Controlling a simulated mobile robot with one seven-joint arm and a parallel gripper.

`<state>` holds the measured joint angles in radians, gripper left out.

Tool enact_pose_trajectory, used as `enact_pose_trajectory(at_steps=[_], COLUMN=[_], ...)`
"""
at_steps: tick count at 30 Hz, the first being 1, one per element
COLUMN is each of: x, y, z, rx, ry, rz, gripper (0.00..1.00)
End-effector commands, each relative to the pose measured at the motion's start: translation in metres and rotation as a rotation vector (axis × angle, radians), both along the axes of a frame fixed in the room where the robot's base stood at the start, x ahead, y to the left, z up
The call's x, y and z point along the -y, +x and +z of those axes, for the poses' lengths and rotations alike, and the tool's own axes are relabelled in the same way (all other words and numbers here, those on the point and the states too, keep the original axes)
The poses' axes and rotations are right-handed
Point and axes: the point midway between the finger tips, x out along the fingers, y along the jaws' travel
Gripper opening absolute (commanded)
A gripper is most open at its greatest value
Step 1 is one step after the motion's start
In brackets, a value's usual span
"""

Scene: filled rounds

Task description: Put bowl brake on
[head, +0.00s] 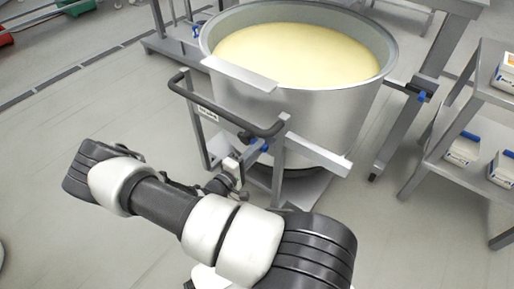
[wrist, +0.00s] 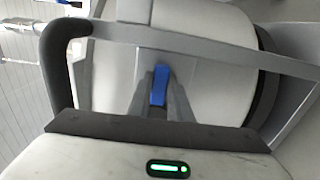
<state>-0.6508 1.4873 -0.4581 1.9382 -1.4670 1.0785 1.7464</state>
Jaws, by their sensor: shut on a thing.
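The large steel bowl (head: 300,110) is full of pale yellow dough or batter and stands in a wheeled frame. A blue brake lever (head: 264,145) shows low on the near side of the frame, below the black push handle (head: 225,115). My gripper (head: 240,168) reaches in beside the frame at that spot. In the wrist view, the two grey fingers of my gripper (wrist: 161,100) are closed on the blue lever (wrist: 160,83), one finger on each side. The lever's lower part is hidden by the fingers. I cannot tell the lever's brake position.
The black handle also shows in the wrist view (wrist: 60,60), close to my gripper. A steel rack (head: 450,165) with white boxes (head: 463,148) stands at the right. Another steel frame (head: 165,42) stands behind left.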

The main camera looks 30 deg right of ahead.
Motion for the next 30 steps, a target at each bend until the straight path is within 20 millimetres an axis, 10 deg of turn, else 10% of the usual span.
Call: enact_pose_trajectory(at_steps=[17,18,21,30], x=[0.0002,0.0002,0.0002,-0.0007], y=[0.0003,0.0002,0.0002,0.0000], z=[-0.0024,-0.0025,-0.0025,-0.0022], rx=[0.038,0.038,0.037,0.035], ry=[0.016,0.017,0.016,0.015], rz=[-0.001,-0.001,-0.001,0.000], gripper=[0.00,0.20,0.37,0.38])
